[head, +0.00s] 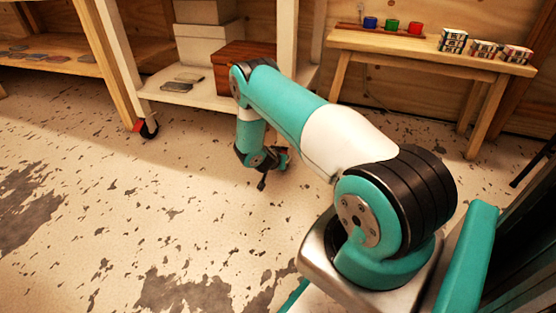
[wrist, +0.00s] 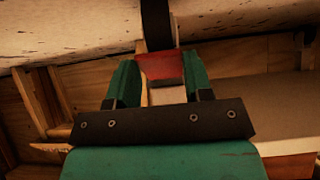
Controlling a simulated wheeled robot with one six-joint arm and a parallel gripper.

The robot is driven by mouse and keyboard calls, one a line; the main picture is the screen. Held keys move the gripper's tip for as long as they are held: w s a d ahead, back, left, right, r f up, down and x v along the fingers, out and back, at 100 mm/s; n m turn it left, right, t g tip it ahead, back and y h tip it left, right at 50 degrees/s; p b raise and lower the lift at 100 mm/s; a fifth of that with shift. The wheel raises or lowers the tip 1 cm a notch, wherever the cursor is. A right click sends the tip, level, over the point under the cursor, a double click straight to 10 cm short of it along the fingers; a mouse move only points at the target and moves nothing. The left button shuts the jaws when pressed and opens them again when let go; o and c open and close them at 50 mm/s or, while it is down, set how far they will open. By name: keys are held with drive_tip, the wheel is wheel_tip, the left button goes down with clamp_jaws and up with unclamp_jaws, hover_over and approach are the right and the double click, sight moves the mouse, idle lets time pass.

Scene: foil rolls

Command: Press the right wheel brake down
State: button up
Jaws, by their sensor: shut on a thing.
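In the wrist view my gripper (wrist: 160,72) has its two green fingers on either side of a red brake pedal (wrist: 163,65) and is shut on it. A black wheel (wrist: 156,24) shows just beyond the pedal, and a pale post is partly visible between the fingers. I cannot tell whether the pedal is up or down.
The white rack (head: 190,96) carries pale boxes and a brown wooden box (head: 243,58). A wooden shelf (head: 75,65) stands at the left. The worn floor (head: 110,210) in front is clear.

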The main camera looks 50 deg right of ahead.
drive_tip(key=shift+f, duration=0.15)
idle(0.3)
drive_tip(key=o, duration=0.9)
drive_tip(key=shift+a+f+p+v, duration=0.15)
drive_tip(key=shift+p+v, duration=2.3)
drive_tip(key=shift+v, duration=1.9)
drive_tip(key=shift+a+f+p+v, duration=0.1)
drive_tip(key=shift+p+v, duration=2.3)
drive_tip(key=shift+v, duration=1.95)
drive_tip(key=shift+s, duration=0.1)
